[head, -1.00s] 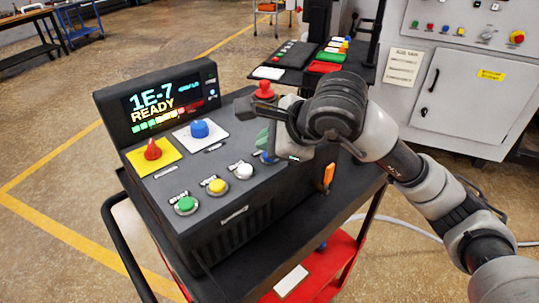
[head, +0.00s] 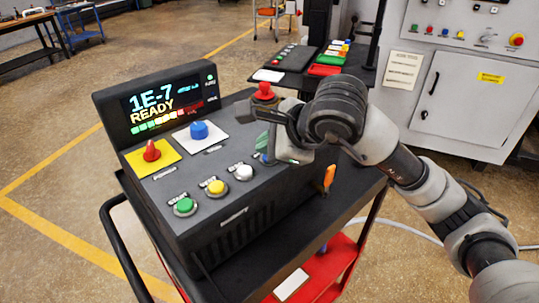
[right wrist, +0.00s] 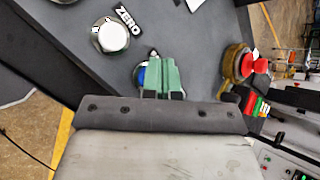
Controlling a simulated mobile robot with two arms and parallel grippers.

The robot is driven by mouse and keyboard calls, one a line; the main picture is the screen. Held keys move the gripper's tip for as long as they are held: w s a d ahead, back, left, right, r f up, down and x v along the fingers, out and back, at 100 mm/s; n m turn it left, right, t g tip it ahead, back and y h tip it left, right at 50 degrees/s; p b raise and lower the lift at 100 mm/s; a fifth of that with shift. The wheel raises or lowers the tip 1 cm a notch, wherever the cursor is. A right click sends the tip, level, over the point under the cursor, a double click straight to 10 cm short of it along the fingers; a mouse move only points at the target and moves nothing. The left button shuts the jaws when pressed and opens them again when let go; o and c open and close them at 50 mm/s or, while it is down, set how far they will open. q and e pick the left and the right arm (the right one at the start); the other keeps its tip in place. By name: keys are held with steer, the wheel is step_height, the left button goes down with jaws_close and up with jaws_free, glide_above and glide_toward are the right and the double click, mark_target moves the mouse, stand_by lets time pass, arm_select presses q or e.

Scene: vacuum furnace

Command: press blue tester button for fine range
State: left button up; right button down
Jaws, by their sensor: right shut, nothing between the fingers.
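The tester (head: 250,205) is a dark sloped console on a cart; its screen (head: 160,108) reads "1E-7 READY". The blue button (head: 265,158) sits at the right end of the front button row, mostly hidden by my right gripper (head: 264,142). In the right wrist view, a sliver of the blue button (right wrist: 141,76) and its ring show beside and behind the green fingertips (right wrist: 162,72). My right gripper is shut and empty, its tips over the button; I cannot tell whether they touch it. My left gripper is not in view.
The same row has green (head: 185,206), yellow (head: 216,187) and white (head: 244,172) buttons. Behind are a red knob (head: 151,151), a blue knob (head: 199,130) and a red mushroom button (head: 264,91) close to my gripper. A grey cabinet (head: 470,90) stands at right.

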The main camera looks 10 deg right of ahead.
steer(key=shift+f, duration=0.15)
stand_by(0.4)
steer(key=shift+r, duration=0.85)
steer(key=shift+r+p, duration=1.4)
steer(key=shift+r, duration=1.1)
